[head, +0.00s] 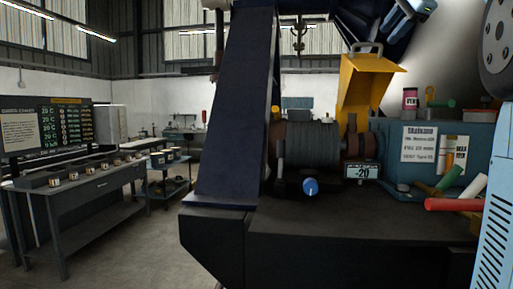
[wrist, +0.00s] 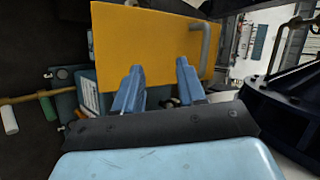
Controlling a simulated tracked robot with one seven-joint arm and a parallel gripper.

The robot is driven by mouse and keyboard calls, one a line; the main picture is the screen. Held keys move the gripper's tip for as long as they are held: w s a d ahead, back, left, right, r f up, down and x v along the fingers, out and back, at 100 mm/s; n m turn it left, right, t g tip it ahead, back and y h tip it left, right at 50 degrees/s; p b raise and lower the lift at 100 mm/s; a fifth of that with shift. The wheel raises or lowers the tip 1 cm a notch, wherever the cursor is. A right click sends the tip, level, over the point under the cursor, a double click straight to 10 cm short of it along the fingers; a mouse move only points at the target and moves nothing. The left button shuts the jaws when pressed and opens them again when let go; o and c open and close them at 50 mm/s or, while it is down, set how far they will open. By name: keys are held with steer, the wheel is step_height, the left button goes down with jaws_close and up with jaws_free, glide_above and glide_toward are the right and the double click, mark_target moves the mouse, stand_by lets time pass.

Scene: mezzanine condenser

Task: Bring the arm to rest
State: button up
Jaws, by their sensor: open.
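My gripper (wrist: 159,76) shows in the wrist view as two blue fingers, apart, with nothing between them. Behind the fingers is the yellow cover (wrist: 150,45) with its grey bar handle (wrist: 205,42); I cannot tell the exact gap between them. In the head view the yellow cover (head: 364,85) stands raised above the bench machine, its handle at the top.
The machine has a ribbed dark cylinder (head: 310,146), a blue knob (head: 310,187) and a display (head: 361,171) reading -20. Coloured rods (head: 455,204) lie on the right of the black bench (head: 330,225). A workbench (head: 85,190) stands left; open floor lies between.

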steer(key=s+a+f+n+g+h, duration=0.1)
steer(key=s+a+f+n, duration=0.3)
steer(key=s+f, duration=0.4)
steer(key=s+a+f+n+g+h, duration=0.1)
steer(key=s+a+f+n, duration=0.4)
steer(key=f, duration=1.8)
steer(key=s+a+f+n+g+h, duration=0.1)
steer(key=s+a+f+n, duration=0.3)
steer(key=s+f, duration=0.9)
step_height(320, 180, down, 3)
steer(key=shift+s+a+f+n+g, duration=0.15)
steer(key=shift+s+n+g, duration=0.1)
steer(key=shift+n+g, duration=0.7)
